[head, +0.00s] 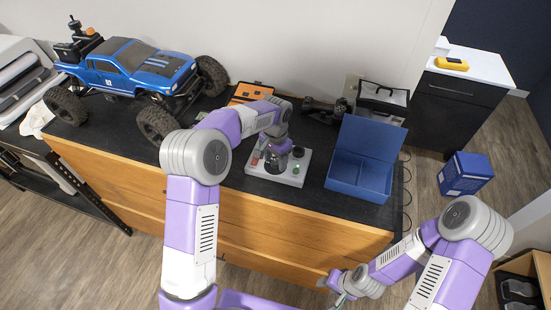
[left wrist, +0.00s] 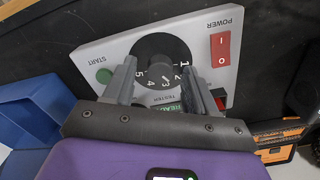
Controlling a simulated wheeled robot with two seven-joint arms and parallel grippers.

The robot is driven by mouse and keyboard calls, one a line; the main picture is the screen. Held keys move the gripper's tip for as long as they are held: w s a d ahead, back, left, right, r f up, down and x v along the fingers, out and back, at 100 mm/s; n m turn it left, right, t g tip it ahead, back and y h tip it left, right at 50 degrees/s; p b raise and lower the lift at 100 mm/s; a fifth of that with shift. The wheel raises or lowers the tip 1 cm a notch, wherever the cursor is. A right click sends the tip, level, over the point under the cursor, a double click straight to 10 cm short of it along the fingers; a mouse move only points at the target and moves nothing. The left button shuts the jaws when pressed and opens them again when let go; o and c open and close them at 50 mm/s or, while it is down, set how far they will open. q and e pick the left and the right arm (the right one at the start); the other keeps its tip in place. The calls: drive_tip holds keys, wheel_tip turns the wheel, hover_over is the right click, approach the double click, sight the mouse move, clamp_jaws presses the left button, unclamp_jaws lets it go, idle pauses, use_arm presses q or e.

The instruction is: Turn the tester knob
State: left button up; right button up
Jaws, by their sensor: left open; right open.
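The tester (head: 290,179) is a light grey box on the black bench top. In the left wrist view its panel (left wrist: 90,52) shows a black round knob (left wrist: 160,58) with a numbered dial, a red POWER switch (left wrist: 220,48) and a green START button (left wrist: 104,75). My left gripper (head: 272,158) is over the tester, with its open fingers (left wrist: 160,70) on either side of the knob; whether they touch it I cannot tell. In the head view the gripper mostly hides the knob. My right gripper (head: 338,288) is open and empty, low in front of the bench.
A blue open box (head: 358,178) stands right of the tester. A blue RC crawler (head: 130,65) is at the left of the bench. An orange case (head: 248,93) and a black open-topped case (head: 383,97) are behind. A wooden drawer front (head: 120,185) faces me.

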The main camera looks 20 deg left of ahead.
sight(276, 162)
use_arm(q)
wheel_tip(276, 162, up, 8)
drive_tip(key=shift+f, duration=0.2)
idle(0.5)
